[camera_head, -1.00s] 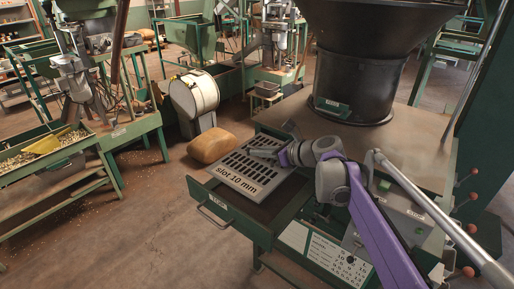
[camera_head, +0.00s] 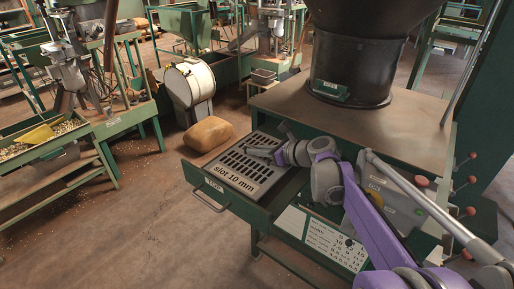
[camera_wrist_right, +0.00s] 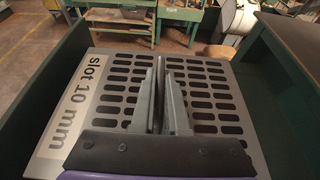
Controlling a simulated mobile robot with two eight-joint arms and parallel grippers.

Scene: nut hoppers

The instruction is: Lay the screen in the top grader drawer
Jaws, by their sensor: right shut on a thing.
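The screen is a flat grey slotted plate (camera_head: 232,166) with a pale "slot 10 mm" label. It lies level within the walls of the open green top drawer (camera_head: 225,207), toward its left part. In the right wrist view the screen (camera_wrist_right: 66,100) spans between green drawer walls. I cannot tell if it rests on the drawer floor. My right gripper (camera_head: 258,151) is over the screen's middle, shut on it; its two fingers also show in the right wrist view (camera_wrist_right: 160,80). The exact gripped part is hidden between the fingers. My left gripper is out of view.
The drawer's front handle (camera_head: 207,198) faces left. A wide metal top (camera_head: 400,130) with a black hopper (camera_head: 350,60) stands behind the drawer. A tan sack (camera_head: 208,134) lies on the floor beyond. The floor left of the drawer is clear.

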